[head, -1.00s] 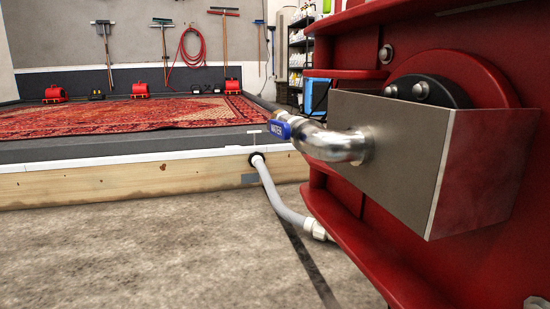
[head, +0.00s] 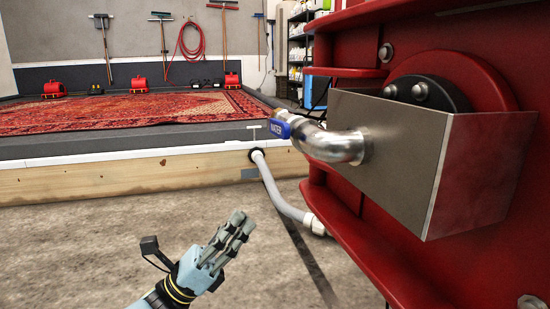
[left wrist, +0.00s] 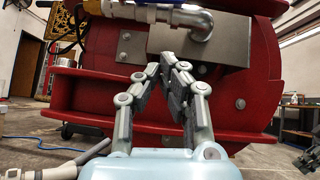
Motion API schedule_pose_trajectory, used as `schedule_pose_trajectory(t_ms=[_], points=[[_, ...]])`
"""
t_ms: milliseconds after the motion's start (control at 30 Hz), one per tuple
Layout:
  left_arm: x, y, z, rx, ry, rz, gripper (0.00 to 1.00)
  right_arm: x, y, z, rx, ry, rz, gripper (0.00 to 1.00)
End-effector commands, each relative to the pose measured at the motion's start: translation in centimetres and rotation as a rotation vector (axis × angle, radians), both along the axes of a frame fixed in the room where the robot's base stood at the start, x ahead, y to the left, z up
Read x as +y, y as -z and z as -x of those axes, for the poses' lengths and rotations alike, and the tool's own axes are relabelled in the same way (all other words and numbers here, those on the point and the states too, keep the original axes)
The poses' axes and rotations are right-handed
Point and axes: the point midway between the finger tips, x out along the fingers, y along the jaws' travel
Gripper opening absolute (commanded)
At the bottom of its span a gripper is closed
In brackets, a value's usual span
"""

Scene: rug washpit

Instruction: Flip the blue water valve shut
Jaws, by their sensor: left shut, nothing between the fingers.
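The blue water valve handle (head: 280,125) sits at the end of a curved metal pipe (head: 335,145), which comes out of a grey metal box on the red machine. In the left wrist view the pipe (left wrist: 200,22) is at the top, and a blue part shows at the upper edge. My left gripper (head: 241,222) is low in the head view, below and left of the valve and apart from it. In the left wrist view its fingertips (left wrist: 168,60) come together, shut and empty, in front of the red machine.
The red machine (head: 350,230) with its grey box (head: 400,150) fills the right side. A pale hose (head: 280,195) runs from the wooden pit edge (head: 120,180) to the machine. A red rug (head: 120,112) lies in the pit behind. The concrete floor is clear.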

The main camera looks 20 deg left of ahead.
Motion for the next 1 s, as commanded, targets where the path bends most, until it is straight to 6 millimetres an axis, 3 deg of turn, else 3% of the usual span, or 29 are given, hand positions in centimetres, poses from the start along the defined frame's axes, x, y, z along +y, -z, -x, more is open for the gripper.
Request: schedule_pose_trajectory(t_ms=[267, 733, 1000], points=[[-0.6, -0.8, -0.5, 0.0, 0.0, 0.002, 0.0, 0.0, -0.1, 0.1, 0.005, 0.0, 0.0, 0.0], [-5.6, -7.4, -4.7, 0.0, 0.0, 0.005, 0.0, 0.0, -0.5, 0.1, 0.045, 0.003, 0.0, 0.0], [-5.2, -10.6, -4.9, 0.002, 0.0, 0.002, 0.0, 0.0, -1.0, 0.3, 0.067, 0.002, 0.0, 0.0]])
